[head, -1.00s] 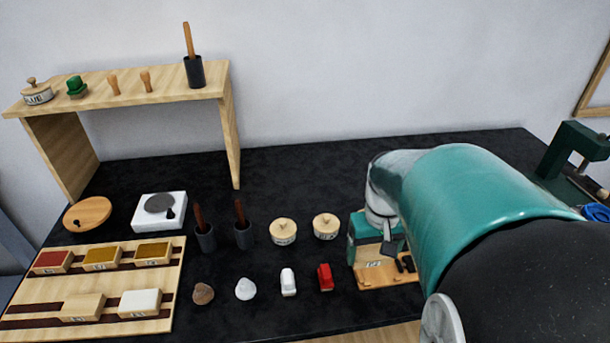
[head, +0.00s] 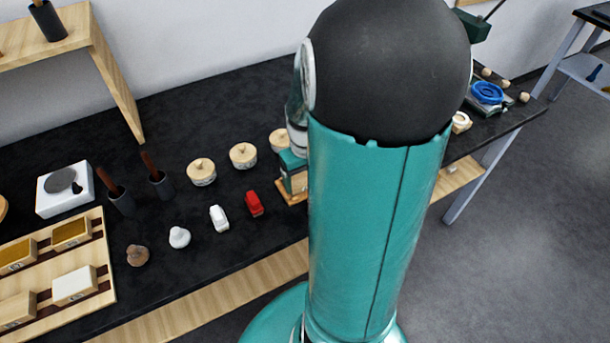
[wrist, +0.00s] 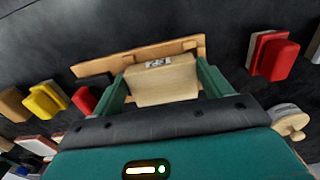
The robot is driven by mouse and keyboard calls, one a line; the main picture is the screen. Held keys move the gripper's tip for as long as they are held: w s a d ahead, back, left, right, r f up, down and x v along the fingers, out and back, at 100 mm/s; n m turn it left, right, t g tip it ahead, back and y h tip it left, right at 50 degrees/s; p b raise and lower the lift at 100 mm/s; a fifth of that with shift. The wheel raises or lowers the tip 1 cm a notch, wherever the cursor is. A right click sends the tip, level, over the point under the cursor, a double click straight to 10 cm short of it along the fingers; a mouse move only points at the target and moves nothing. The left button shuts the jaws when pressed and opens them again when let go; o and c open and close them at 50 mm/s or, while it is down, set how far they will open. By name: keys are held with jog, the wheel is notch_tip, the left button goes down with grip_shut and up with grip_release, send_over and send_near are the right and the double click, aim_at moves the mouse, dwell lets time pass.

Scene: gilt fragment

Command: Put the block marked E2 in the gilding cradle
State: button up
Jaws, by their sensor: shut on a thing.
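My gripper (wrist: 163,86) is shut on a pale wooden block (wrist: 162,84), one green finger on each side of it. A small label with dark marks shows at the block's far edge, too small to read surely. A flat wooden piece (wrist: 185,48), which may be the gilding cradle, lies just beyond and under the block. I cannot tell whether the block rests in it. In the head view my teal gripper (head: 293,172) is low at the wooden piece (head: 291,192), partly hidden by my arm. The block cannot be made out there.
A red piece (head: 255,203) and a white piece (head: 219,218) stand left of my gripper. Round lidded pots (head: 243,155) stand behind. A wooden rack (head: 106,264) with blocks is at the left. Red and yellow pieces (wrist: 45,101) lie left in the wrist view.

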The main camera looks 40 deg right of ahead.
aim_at(305, 180)
jog(key=shift+f, duration=0.25)
jog(key=o, duration=1.1)
jog(key=shift+a+f, duration=0.1)
jog(key=shift+c, duration=0.2)
jog(key=shift+s, duration=0.1)
jog(key=shift+f, duration=0.1)
notch_tip(305, 180, up, 12)
jog(key=s+a+r+n+t, duration=0.1)
jog(key=a+r, duration=0.3)
jog(key=a, duration=0.7)
jog(key=s+a+r+n+t, duration=0.2)
jog(key=a+r+t, duration=0.2)
jog(key=a, duration=0.7)
jog(key=shift+r+t, duration=0.2)
jog(key=shift+t, duration=0.1)
jog(key=shift+a, duration=0.1)
